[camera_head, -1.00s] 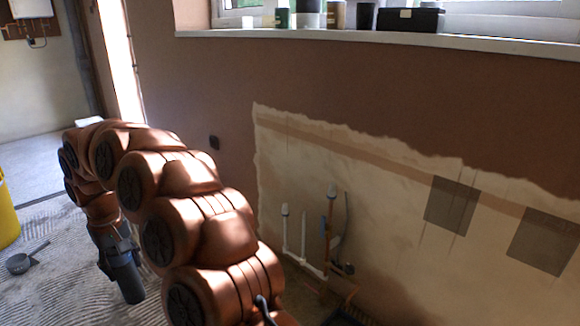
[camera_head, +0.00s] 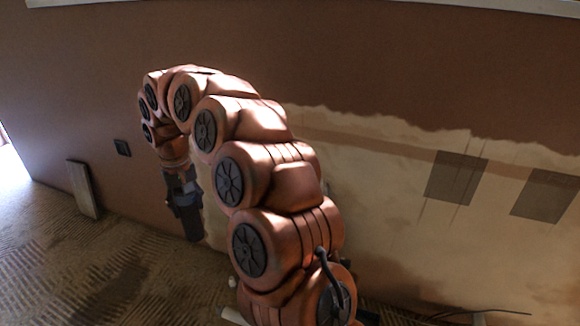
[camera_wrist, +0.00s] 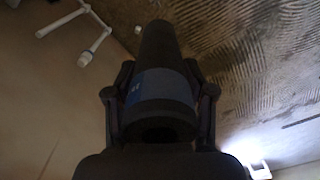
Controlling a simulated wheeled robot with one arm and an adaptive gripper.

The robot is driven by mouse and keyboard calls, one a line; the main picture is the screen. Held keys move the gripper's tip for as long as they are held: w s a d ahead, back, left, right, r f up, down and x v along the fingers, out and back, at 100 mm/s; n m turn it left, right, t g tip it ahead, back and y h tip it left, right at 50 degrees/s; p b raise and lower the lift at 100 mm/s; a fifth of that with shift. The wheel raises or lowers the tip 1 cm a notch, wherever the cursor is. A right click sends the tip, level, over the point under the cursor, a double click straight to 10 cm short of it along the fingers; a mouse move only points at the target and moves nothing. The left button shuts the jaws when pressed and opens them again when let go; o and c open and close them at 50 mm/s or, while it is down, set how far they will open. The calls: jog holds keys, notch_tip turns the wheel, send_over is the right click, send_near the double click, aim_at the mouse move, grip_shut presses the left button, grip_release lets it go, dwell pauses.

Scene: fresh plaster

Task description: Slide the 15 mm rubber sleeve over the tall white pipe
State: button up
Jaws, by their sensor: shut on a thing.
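My gripper (camera_wrist: 159,92) is shut on the dark rubber sleeve (camera_wrist: 160,118), which has a blue band and an open round end facing the wrist camera. In the head view the gripper (camera_head: 181,188) hangs at the end of my arched arm, with the dark sleeve (camera_head: 192,223) pointing down in front of the wall's foot. In the wrist view, white pipes (camera_wrist: 97,45) with a capped end show at the upper left, apart from the sleeve. I cannot tell which is the tall one. In the head view my arm hides the pipe area.
A plastered wall (camera_head: 400,190) with two grey squares (camera_head: 457,178) stands behind my arm. A small dark wall box (camera_head: 122,147) and a leaning board (camera_head: 83,188) are at the left. The ridged floor (camera_head: 110,265) at the lower left is mostly clear.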

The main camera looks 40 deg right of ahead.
jog(key=d+f+m+p, duration=0.2)
jog(key=d+m, duration=2.1)
jog(key=d, duration=0.5)
jog(key=shift+s+d+f+b, duration=0.1)
jog(key=shift+s+f+b, duration=0.1)
jog(key=shift+f+b, duration=1.75)
jog(key=shift+s+f+b, duration=0.2)
jog(key=shift+f+b, duration=0.95)
jog(key=shift+f, duration=1.55)
jog(key=shift+f+p, duration=0.3)
jog(key=shift+f, duration=2)
jog(key=o, duration=0.8)
jog(key=o, duration=0.3)
